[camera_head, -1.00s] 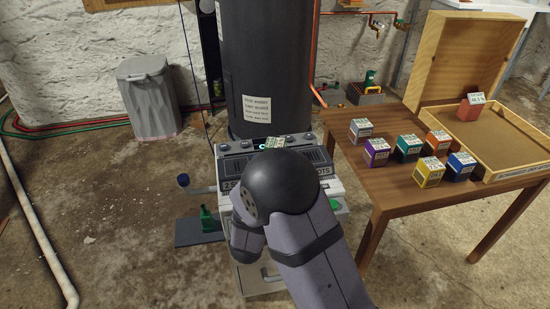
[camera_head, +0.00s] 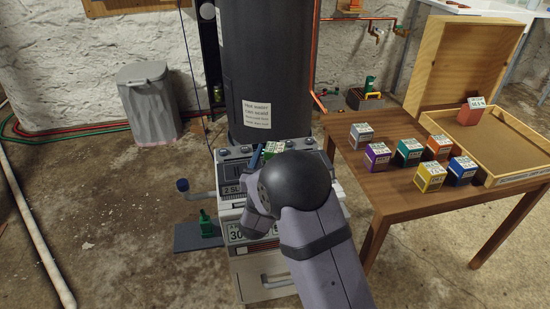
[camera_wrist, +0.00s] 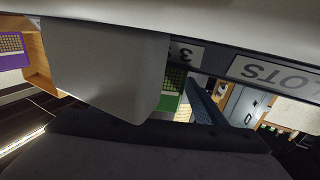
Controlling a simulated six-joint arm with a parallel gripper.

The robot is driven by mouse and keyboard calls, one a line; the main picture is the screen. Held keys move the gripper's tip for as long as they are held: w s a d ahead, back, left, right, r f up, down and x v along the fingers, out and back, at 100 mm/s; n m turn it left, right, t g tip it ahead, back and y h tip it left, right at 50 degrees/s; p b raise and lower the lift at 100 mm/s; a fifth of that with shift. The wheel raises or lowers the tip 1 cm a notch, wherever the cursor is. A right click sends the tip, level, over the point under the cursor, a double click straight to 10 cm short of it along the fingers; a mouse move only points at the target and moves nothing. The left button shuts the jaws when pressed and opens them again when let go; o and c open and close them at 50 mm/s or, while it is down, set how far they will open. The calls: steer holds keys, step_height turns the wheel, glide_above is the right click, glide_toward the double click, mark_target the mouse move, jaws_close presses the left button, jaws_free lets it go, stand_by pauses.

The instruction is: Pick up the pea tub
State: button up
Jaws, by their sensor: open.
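A green tub with a pale grid label, which I take to be the pea tub (camera_head: 272,149), shows in part on top of the grey-and-white machine (camera_head: 229,169), just behind my arm. In the wrist view the green tub (camera_wrist: 173,88) is partly covered by a large grey block in front of it. My gripper (camera_head: 262,157) is open at the machine top, close to the tub. One blue finger (camera_wrist: 203,104) shows beside the tub in the wrist view. The other finger is hidden, and I cannot tell whether the tub lies between them.
A wooden table (camera_head: 400,212) at the right holds several coloured tubs, including a purple tub (camera_head: 377,156), and a shallow open tray (camera_head: 520,176) with a red tub. A dark cylinder (camera_head: 264,70) stands behind the machine. A grey bin (camera_head: 150,105) stands left. The left floor is mostly clear.

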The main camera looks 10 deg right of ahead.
mark_target(275, 147)
steer(key=shift+w, duration=0.15)
steer(key=c, duration=1.2)
steer(key=shift+o, duration=0.2)
steer(key=shift+r, duration=0.1)
step_height(275, 147, up, 10)
steer(key=p, duration=0.2)
steer(key=shift+p, duration=0.35)
